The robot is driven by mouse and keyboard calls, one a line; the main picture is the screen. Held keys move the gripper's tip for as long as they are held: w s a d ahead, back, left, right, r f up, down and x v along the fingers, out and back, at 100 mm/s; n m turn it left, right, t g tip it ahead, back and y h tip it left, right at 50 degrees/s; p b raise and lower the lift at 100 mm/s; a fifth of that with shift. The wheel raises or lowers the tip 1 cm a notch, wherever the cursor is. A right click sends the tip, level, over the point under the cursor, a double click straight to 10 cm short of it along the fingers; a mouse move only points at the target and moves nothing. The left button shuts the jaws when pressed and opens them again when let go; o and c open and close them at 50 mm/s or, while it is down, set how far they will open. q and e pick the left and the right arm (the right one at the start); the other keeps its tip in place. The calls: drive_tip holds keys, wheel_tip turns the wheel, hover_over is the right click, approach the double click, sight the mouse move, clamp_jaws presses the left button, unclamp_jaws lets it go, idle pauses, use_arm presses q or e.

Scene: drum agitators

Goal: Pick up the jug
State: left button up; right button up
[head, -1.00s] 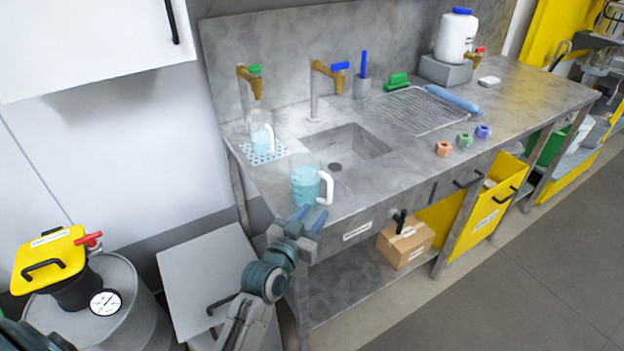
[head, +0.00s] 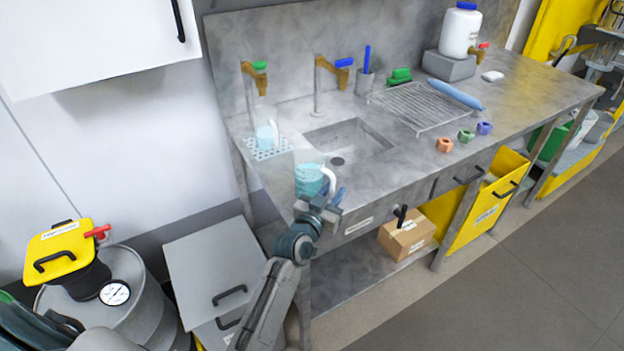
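A clear jug (head: 308,180) with pale blue contents and a white handle stands upright on the steel bench, between the sink and the front edge. A second, similar jug (head: 266,138) stands on a perforated drip plate under the green-handled tap. My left gripper (head: 332,192) is at the handle side of the front jug, its fingers apart near the lower part of the handle. The fingers hide part of the handle, and contact cannot be made out. My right gripper is not in view.
The sink (head: 350,140) lies behind the front jug, with a blue-handled tap (head: 340,64) over it. A wire rack (head: 420,105) and several coloured nuts (head: 445,145) are to the right. A grey drum (head: 135,300) with a yellow-lidded unit (head: 60,250) stands at lower left.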

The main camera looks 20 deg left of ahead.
use_arm(q)
clamp_jaws()
drive_tip(key=shift+r, duration=0.15)
